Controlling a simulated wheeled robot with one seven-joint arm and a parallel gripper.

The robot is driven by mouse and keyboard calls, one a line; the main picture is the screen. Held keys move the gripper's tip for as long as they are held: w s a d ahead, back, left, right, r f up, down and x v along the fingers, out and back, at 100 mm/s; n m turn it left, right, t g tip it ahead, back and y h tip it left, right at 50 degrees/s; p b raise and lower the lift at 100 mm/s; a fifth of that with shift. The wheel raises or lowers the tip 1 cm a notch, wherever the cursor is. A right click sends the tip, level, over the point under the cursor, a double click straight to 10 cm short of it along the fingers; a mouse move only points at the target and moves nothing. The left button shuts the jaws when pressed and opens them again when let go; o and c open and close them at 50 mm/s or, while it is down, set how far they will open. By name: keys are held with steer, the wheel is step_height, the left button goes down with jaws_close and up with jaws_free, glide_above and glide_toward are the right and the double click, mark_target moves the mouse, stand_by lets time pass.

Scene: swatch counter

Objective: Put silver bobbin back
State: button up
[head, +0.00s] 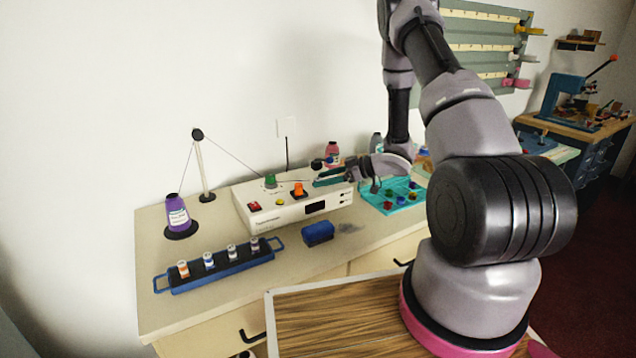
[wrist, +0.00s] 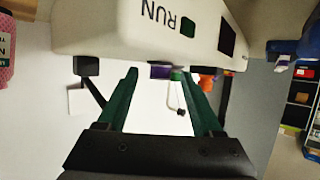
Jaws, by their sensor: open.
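I cannot pick out a silver bobbin in either view. My gripper (head: 324,180) is open, with green fingers, above the back right part of the white machine (head: 262,220) in the head view. In the wrist view the two fingers (wrist: 160,78) stand apart, with nothing held between them. The machine, marked RUN, fills the top of the wrist view (wrist: 110,28). A teal tray (head: 413,203) with several small coloured round pieces lies right of the machine, partly hidden by my arm.
A purple spool (head: 177,213) stands at the left, its thread running over a post (head: 204,170). A blue rack (head: 220,272) with several small vials and a blue block (head: 318,233) lie in front of the machine. Pink (head: 332,150) and grey (head: 376,143) bottles stand behind it.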

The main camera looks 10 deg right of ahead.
jaws_close()
